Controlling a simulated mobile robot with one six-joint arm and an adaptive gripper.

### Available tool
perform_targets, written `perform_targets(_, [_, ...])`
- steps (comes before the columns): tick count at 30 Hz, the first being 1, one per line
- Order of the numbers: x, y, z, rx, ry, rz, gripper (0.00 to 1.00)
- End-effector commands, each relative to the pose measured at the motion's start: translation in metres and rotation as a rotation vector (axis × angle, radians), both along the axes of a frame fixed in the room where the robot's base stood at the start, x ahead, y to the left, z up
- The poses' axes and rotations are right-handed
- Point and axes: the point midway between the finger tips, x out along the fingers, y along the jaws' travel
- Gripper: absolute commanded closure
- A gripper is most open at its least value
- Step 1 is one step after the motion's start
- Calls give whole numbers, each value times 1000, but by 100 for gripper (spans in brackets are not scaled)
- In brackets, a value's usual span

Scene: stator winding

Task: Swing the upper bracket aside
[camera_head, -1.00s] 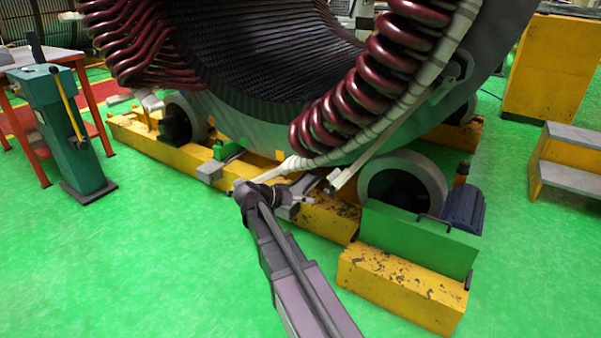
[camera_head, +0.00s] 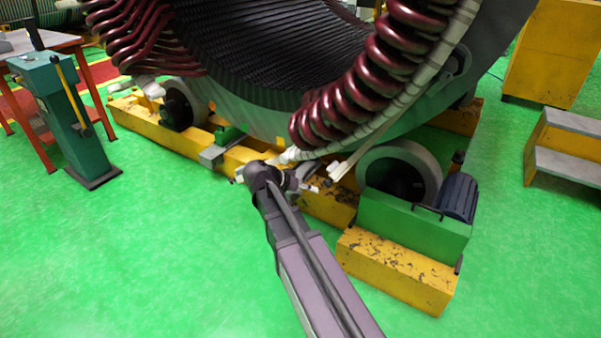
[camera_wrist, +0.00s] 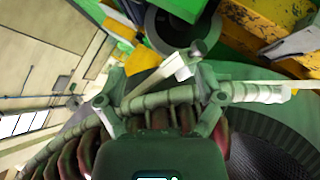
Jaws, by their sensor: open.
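The large stator ring carries dark red coils and a pale wrapped tube (camera_head: 420,85) along its edge. A grey bar-like bracket (camera_head: 347,162) slants at the ring's lower edge, beside the wrapped tube. In the wrist view a pale bar with a block-like end, likely this bracket (camera_wrist: 165,75), crosses in front of my gripper (camera_wrist: 160,85). My gripper is open, one finger each side of the view, with the wrapped tube and bar showing between the fingers. Whether the fingers touch either cannot be told. In the head view my wrist hides most of the gripper.
A yellow base beam (camera_head: 245,160) with roller wheels (camera_head: 400,175) lies under the ring. A green motor housing (camera_head: 415,225) stands to the right of my arm. A green control post (camera_head: 70,120) stands at left. Open green floor (camera_head: 170,260) lies in front.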

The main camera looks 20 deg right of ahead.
Motion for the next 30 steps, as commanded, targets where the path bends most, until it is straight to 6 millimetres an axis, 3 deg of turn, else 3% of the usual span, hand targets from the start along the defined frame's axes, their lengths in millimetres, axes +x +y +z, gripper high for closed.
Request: perform_targets(30, [-41, 16, 56, 246, 179, 140, 13])
